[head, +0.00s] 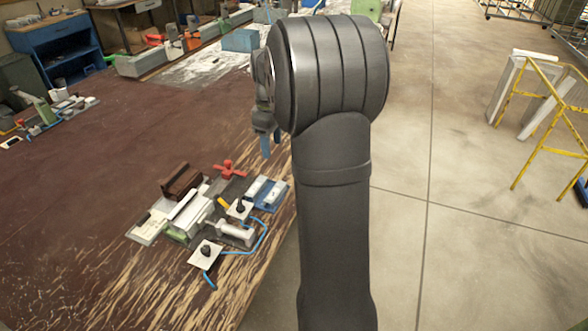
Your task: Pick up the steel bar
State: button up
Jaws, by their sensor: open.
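A clamp fixture stands on the brown bench (80,210). A pale, straight bar (184,204), which looks like the steel bar, lies slantwise on the fixture, next to a dark brown block (182,181). A shorter light grey cylinder-like piece (236,231) sits to its right, so I cannot be fully sure which is the bar. My gripper (270,146) is above the bench, up and to the right of the fixture, apart from it. It is open, with a blue finger showing; my arm hides part of it.
A red star-shaped knob (228,169), a blue vise-like part (268,193) and a blue hose (262,238) crowd the fixture. A yellow rail (526,140) stands on the floor at right.

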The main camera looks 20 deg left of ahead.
jog(key=m, duration=1.9)
send_over(275, 191)
notch_tip(275, 191, down, 12)
jog(key=shift+a+f, duration=0.1)
jog(key=shift+f, duration=2.75)
jog(key=c, duration=1.1)
jog(key=shift+r, duration=0.1)
